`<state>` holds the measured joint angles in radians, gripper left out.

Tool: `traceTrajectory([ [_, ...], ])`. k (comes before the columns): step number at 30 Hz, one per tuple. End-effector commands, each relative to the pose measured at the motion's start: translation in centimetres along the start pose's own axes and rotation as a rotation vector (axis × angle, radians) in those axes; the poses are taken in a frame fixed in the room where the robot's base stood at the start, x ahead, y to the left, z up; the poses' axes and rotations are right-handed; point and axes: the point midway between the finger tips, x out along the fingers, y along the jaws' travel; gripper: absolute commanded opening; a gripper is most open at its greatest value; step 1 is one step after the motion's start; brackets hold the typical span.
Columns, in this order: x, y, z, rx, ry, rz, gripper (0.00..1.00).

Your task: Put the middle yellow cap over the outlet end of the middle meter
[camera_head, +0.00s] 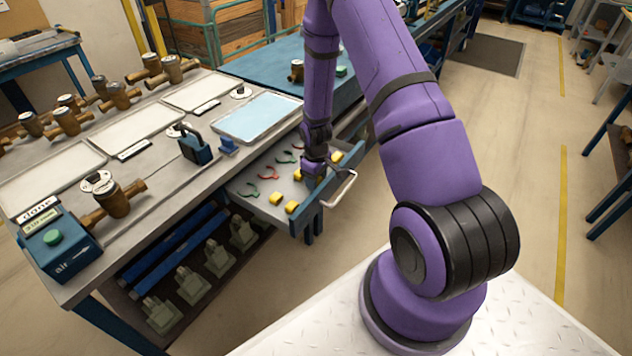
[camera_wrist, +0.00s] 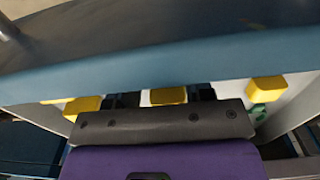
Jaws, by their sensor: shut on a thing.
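My gripper (camera_head: 313,172) is down at a pull-out tray (camera_head: 245,184) on the bench's right side. In the wrist view my gripper (camera_wrist: 166,96) is shut on a yellow cap (camera_wrist: 168,95), the middle one of a row. One yellow cap (camera_wrist: 82,107) is to its left and another (camera_wrist: 266,89) to its right. The held cap appears still at tray level; I cannot tell whether it is lifted. Brass-brown meters stand on the bench: one (camera_head: 117,200) at the near end, several (camera_head: 66,121) along the far left. Which is the middle one is unclear.
More yellow caps (camera_head: 291,207) and red and green clips (camera_head: 270,173) lie in the tray. A metal loop handle (camera_head: 341,189) sticks out at its side. The bench holds a blue-and-black device (camera_head: 194,147), a light-blue mat (camera_head: 257,117) and a blue air box (camera_head: 57,249).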

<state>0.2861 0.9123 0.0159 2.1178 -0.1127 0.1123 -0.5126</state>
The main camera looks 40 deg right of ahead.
Motion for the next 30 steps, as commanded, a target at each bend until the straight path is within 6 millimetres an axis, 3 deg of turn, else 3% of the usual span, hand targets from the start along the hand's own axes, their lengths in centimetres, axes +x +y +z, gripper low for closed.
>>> traceTrajectory([
  [14,-0.2,0.0,0.0,0.0,0.001,0.0,0.35],
  [30,-3.8,0.0,-0.1,0.0,0.001,0.001,0.35],
])
